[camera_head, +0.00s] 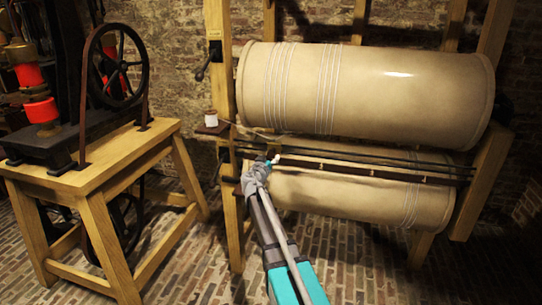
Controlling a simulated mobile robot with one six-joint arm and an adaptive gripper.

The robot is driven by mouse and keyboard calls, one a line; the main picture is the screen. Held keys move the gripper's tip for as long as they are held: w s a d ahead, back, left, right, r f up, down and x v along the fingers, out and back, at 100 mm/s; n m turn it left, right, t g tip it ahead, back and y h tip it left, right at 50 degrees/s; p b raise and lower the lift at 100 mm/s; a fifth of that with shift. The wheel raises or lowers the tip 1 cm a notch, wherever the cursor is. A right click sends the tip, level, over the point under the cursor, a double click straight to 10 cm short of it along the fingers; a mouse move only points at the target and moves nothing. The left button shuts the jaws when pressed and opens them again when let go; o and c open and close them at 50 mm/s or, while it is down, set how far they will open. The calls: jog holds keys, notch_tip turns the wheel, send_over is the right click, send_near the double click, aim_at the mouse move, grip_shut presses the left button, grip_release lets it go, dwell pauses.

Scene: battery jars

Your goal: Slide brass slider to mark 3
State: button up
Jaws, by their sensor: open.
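Dark horizontal rails (400,161) run in front of the two large tan drums. Several small pale marks (321,166) show along the lower rail; their numbers are too small to read. My gripper (271,161) is at the left part of the rails and is open. The arm reaches up to it from the bottom middle. I cannot make out the brass slider; the gripper may hide it. Whether the fingers touch anything cannot be told.
The upper drum (400,92) and lower drum (340,196) sit in a wooden frame (222,60). A crank (203,72) and a white spool (211,118) are on its left post. A wooden table (110,160) with a wheel machine stands left. Brick floor is clear at lower right.

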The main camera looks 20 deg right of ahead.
jog(key=shift+x, duration=1.45)
grip_shut()
